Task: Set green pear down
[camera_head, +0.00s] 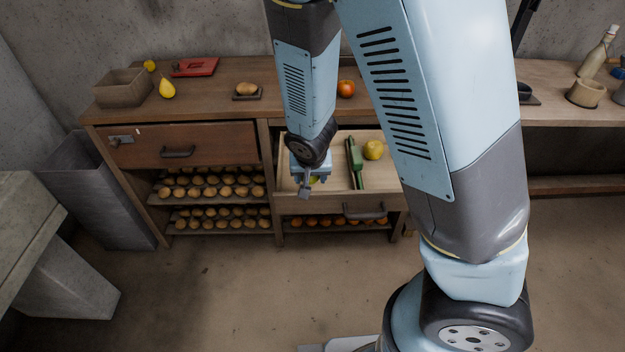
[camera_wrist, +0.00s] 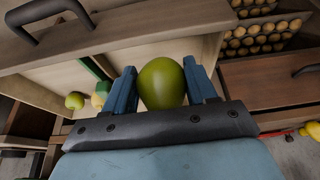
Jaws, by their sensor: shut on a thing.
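The green pear (camera_wrist: 162,83) is between the two fingers of my gripper (camera_wrist: 163,88) in the wrist view, rounded end showing. In the head view, my gripper (camera_head: 311,184) is over the left part of an open drawer (camera_head: 330,206), and only a bit of the pear shows there. My gripper is shut on the pear. I cannot tell whether the pear touches the drawer floor.
The closed drawer (camera_head: 190,145) is to the left. The worktop holds a wooden box (camera_head: 123,91), a yellow pear (camera_head: 167,89) and an orange-red fruit (camera_head: 346,88).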

